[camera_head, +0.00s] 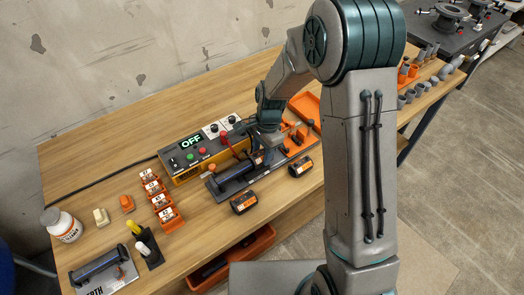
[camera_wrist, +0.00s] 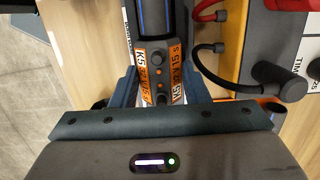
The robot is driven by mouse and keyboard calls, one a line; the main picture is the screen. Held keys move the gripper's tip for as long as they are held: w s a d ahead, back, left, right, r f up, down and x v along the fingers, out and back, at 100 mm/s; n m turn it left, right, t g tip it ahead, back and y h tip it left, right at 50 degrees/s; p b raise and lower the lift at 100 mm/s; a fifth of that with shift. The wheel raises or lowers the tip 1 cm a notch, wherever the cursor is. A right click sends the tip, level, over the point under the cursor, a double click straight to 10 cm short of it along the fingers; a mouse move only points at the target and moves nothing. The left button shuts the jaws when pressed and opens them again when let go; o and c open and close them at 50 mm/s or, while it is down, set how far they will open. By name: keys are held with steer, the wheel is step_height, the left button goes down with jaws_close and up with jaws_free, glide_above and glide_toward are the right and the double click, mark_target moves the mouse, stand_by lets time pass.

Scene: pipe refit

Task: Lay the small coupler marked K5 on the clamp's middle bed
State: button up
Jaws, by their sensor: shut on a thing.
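My gripper (camera_wrist: 158,92) is shut on the small coupler (camera_wrist: 158,70), a grey part with orange label strips; K5 shows on its left strip in the wrist view. The clamp (camera_head: 232,182) is a long dark fixture on the table in front of the control box, with a dark pipe lying along its left part. In the head view my gripper (camera_head: 268,146) is low over the clamp's middle. A dark pipe (camera_wrist: 150,18) with a blue stripe lies just beyond the coupler in the wrist view. The middle bed is hidden, and I cannot tell whether the coupler touches it.
The control box (camera_head: 197,150) reading OFF stands behind the clamp. Black blocks with orange labels (camera_head: 243,203) (camera_head: 301,168) lie in front. Orange labelled pieces (camera_head: 160,197) stand left. An orange tray (camera_head: 305,105) lies behind.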

steer(key=o, duration=1.2)
steer(key=shift+c, duration=0.2)
steer(key=shift+r, duration=0.1)
steer(key=shift+r+p, duration=2.55)
steer(key=shift+r, duration=1.1)
